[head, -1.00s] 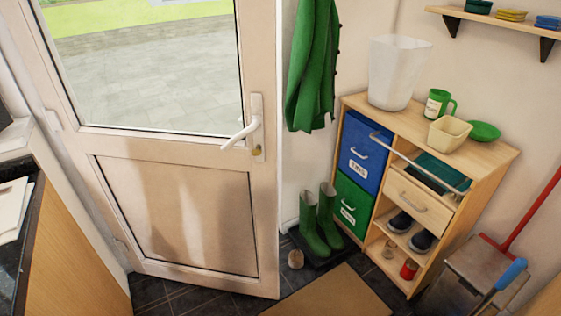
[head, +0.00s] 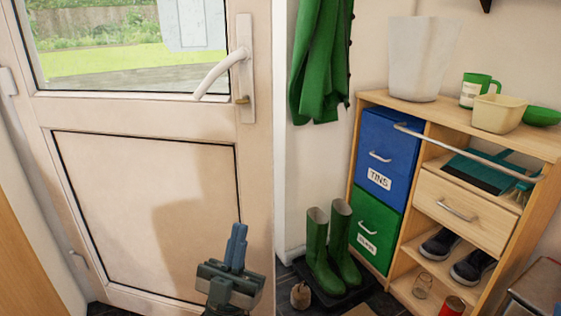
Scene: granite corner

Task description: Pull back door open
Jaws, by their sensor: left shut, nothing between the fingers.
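The back door (head: 150,190) is a white door with a glass upper half and a solid lower panel. It fills the left of the head view. It stands slightly ajar or closed against the frame; I cannot tell which. Its white lever handle (head: 222,73) is on the right edge, pointing left, with a brass lock below. My left gripper (head: 238,232) is at the bottom centre, in front of the lower panel and well below the handle. Its fingers are together and empty, pointing up. My right gripper is not in view.
A wooden shelf unit (head: 547,213) stands on the right, with a blue bin (head: 387,150) and a green bin (head: 374,228). Green boots (head: 318,250) stand on a dark tray between door and unit. A green coat (head: 320,60) hangs above. A brown ball-like object (head: 300,296) lies near the door.

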